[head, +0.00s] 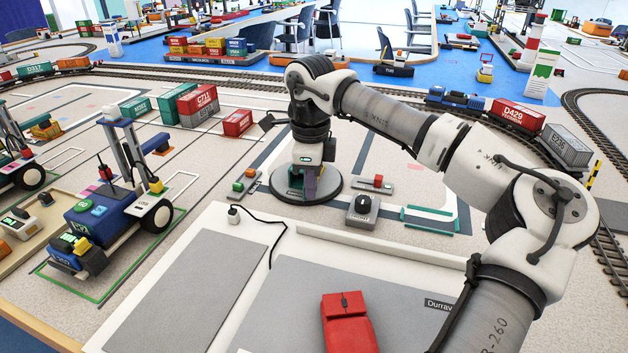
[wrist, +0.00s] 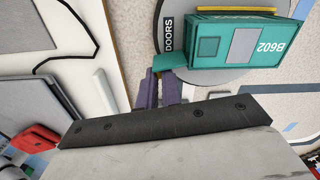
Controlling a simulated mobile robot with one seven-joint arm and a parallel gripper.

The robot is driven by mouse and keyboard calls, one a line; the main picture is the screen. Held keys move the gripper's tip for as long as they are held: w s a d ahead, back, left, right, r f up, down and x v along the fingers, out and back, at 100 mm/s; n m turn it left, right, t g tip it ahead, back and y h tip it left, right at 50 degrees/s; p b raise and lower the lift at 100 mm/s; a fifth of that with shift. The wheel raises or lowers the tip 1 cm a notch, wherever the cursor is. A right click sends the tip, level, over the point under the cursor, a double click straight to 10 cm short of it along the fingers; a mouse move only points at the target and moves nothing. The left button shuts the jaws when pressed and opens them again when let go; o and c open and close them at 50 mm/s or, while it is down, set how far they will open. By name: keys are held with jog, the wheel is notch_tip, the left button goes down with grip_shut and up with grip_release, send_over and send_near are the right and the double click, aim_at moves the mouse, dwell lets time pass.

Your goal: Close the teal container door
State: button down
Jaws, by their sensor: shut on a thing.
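The teal container (wrist: 248,38), marked B602, lies on a grey round plate (wrist: 200,78) with a black "DOORS" label beside its left end. Its teal door (wrist: 170,62) sticks out from the container's lower left corner, swung away from the end. My gripper (wrist: 150,80), with purple fingers, is shut on the free edge of the door; the exact contact is small and partly hidden. In the head view my gripper (head: 312,186) points down over the round plate (head: 328,190). My arm hides most of the container there; only a bit of teal shows by the fingers.
A grey knob box (head: 362,210) and a small red-topped block (head: 376,184) stand right of the plate. A red and green button box (head: 244,184) is at left. Rail tracks run behind.

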jog(key=m, duration=0.2)
jog(key=a+m, duration=0.1)
jog(key=m, duration=0.1)
jog(key=shift+a+m, duration=0.2)
jog(key=shift+m, duration=0.1)
jog(key=m, duration=0.2)
jog(key=a+m, duration=0.1)
jog(key=m, duration=0.1)
jog(key=shift+w+a+m, duration=0.15)
jog(key=shift+w+m, duration=0.05)
jog(key=shift+m, duration=0.1)
jog(key=m, duration=0.3)
jog(key=w+a+m, duration=0.1)
jog(key=m, duration=0.1)
jog(key=shift+w+a+p, duration=0.1)
jog(key=shift+p, duration=0.25)
jog(key=shift+w+a+m, duration=0.1)
jog(key=shift+w+m, duration=0.2)
jog(key=shift+m, duration=0.75)
jog(key=shift+w+a+m, duration=0.1)
jog(key=shift+w+m, duration=0.15)
jog(key=shift+m, duration=0.8)
